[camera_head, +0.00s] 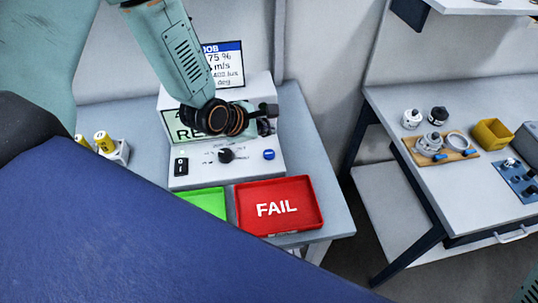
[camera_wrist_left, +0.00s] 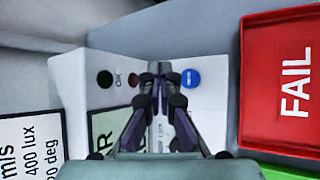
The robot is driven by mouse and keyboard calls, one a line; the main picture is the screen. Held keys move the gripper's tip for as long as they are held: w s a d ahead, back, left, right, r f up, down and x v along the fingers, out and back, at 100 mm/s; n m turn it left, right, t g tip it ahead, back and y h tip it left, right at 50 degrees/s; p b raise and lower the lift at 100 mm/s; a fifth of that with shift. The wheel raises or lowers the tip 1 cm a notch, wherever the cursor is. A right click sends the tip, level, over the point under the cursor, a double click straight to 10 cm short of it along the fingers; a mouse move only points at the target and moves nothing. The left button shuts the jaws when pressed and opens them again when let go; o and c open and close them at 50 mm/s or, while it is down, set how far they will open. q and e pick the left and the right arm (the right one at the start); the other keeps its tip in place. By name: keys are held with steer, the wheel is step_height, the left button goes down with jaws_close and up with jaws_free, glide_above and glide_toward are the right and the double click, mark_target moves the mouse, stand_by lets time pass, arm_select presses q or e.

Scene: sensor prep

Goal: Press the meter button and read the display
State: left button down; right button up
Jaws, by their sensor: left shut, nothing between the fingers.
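The meter (camera_head: 240,160) is a pale box with a sloped front on the left bench. It has a black knob (camera_head: 226,156), a rocker switch and a round blue button (camera_head: 268,154). Its greenish display (camera_head: 187,128) is partly hidden by my left arm; the letters "RE" show. My left gripper (camera_head: 268,118) is shut and empty, in front of the display and above the blue button in the picture. In the left wrist view the closed fingertips (camera_wrist_left: 161,72) point at the meter, just left of the blue button (camera_wrist_left: 191,78). Contact cannot be told.
A red FAIL tray (camera_head: 310,205) and a green tray (camera_head: 205,201) lie in front of the meter. A sign (camera_head: 232,62) stands behind it. Yellow cylinders (camera_head: 105,141) sit at the left. Another bench with parts (camera_head: 440,147) stands at the right, across a gap.

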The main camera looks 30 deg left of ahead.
mark_target(267, 155)
arm_select(q)
step_height(267, 155, down, 6)
steer(key=b, duration=0.4)
steer(key=shift+d, duration=0.1)
steer(key=shift+f, duration=0.2)
steer(key=shift+r, duration=0.1)
stand_by(0.3)
stand_by(0.4)
steer(key=shift+f+b, duration=0.45)
steer(key=shift+b, duration=0.25)
